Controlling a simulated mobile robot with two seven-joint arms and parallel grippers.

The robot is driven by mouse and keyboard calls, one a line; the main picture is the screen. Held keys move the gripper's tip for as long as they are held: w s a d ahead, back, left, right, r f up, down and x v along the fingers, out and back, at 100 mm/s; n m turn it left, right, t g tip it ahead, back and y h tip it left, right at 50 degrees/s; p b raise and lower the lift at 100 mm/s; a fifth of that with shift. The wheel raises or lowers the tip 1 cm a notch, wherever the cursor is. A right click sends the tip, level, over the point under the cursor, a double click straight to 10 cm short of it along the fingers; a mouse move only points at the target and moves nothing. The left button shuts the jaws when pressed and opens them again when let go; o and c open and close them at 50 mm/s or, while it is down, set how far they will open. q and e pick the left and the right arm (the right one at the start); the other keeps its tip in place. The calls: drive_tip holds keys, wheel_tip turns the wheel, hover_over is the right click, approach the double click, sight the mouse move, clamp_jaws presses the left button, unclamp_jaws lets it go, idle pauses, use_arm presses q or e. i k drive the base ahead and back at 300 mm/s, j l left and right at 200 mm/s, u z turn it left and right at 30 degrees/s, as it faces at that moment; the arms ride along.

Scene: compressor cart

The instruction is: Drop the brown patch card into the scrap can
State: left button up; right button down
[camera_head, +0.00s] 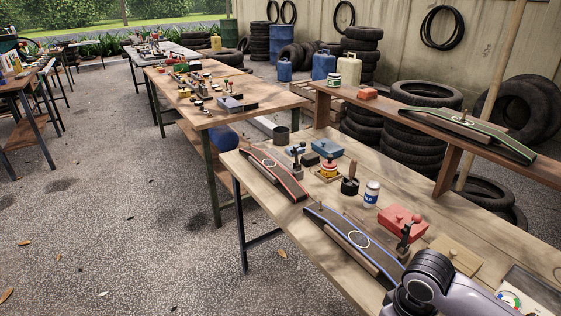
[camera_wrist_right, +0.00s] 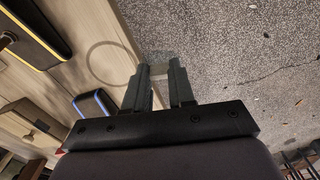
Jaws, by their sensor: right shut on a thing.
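My right gripper (camera_wrist_right: 159,76) is shut on a small flat tan-grey piece between its fingertips, which I take for the brown patch card (camera_wrist_right: 158,69). Only its end shows, and the fingers hide the rest. In the right wrist view it is over the table's edge, with gravel below. In the head view only my right arm shows at the bottom right; its gripper is out of sight. A small dark open can (camera_head: 282,134), which may be the scrap can, stands at the back left of the near table. My left gripper is in neither view.
The near table (camera_head: 320,245) holds a red-edged curved piece (camera_head: 272,172), a blue-edged one (camera_head: 352,240), a red box (camera_head: 396,220), a blue box (camera_head: 326,148) and a white jar (camera_head: 371,192). A raised shelf (camera_head: 400,110) runs behind. Gravel floor at left is open.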

sight(284, 141)
drive_tip(key=i+j+u, duration=0.1)
drive_tip(key=i+j, duration=0.5)
drive_tip(key=i, duration=0.25)
drive_tip(key=i+j+u, duration=0.15)
drive_tip(key=i+j, duration=0.15)
drive_tip(key=i+j+u, duration=0.1)
drive_tip(key=i+j, duration=0.15)
drive_tip(key=i, duration=0.3)
